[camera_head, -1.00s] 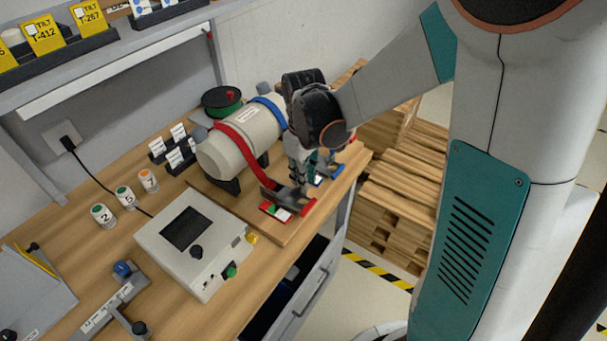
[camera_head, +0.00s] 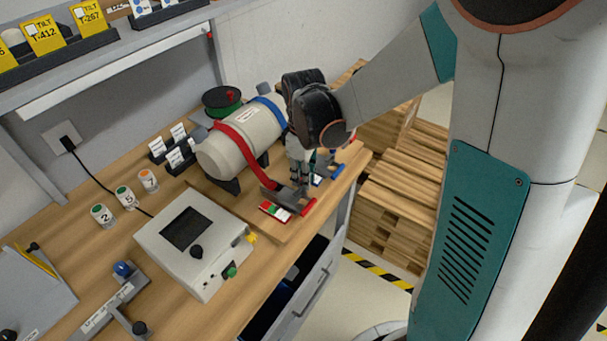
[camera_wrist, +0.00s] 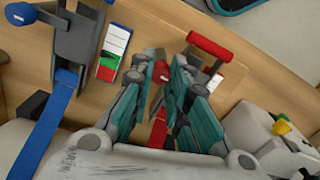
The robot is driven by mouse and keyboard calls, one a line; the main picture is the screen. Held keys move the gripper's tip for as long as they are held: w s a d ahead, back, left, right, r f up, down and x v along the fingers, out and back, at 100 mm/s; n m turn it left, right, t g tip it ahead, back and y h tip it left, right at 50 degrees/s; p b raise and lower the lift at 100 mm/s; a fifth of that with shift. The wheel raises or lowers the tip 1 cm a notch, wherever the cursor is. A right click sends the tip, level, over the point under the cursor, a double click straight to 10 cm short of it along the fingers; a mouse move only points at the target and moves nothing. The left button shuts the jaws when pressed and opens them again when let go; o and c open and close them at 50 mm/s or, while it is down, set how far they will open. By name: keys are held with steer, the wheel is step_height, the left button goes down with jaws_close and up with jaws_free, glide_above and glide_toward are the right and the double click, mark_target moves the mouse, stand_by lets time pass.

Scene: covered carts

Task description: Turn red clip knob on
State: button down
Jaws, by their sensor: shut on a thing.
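The red clip (camera_head: 279,193) is a grey clamp with a red bar handle (camera_head: 308,207) at its front, on the red strap (camera_head: 240,148) around a pale cylinder (camera_head: 232,143). The handle (camera_wrist: 215,48) also shows in the wrist view. My gripper (camera_head: 299,182) reaches down at the clip from above. In the wrist view its fingers (camera_wrist: 168,68) are close together on the grey body of the clip, with the red strap (camera_wrist: 158,128) between them. The fingers hide much of the clip, including the exact held part. A red, green and white label (camera_head: 275,211) lies beside it.
The blue clip (camera_wrist: 82,40) with its blue strap stands close beside my fingers. A control box (camera_head: 190,250) stands to the front left. An open drawer (camera_head: 310,290) lies below the board's front edge. Wooden pallets (camera_head: 400,200) are to the right.

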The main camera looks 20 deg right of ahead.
steer(key=c, duration=1.5)
jaws_free()
step_height(320, 180, up, 12)
steer(key=shift+s+r, duration=0.1)
steer(key=s+m+t, duration=0.2)
steer(key=s+m, duration=0.1)
steer(key=s, duration=0.1)
steer(key=s+r+m+t, duration=0.1)
steer(key=s+m+t, duration=0.1)
steer(key=s, duration=0.3)
steer(key=s+r+m+t, duration=0.1)
steer(key=s+m+t, duration=0.2)
steer(key=s+m, duration=0.1)
steer(key=shift+s+d+r+m, duration=0.1)
steer(key=shift+s+d+m, duration=0.25)
steer(key=shift+s, duration=0.4)
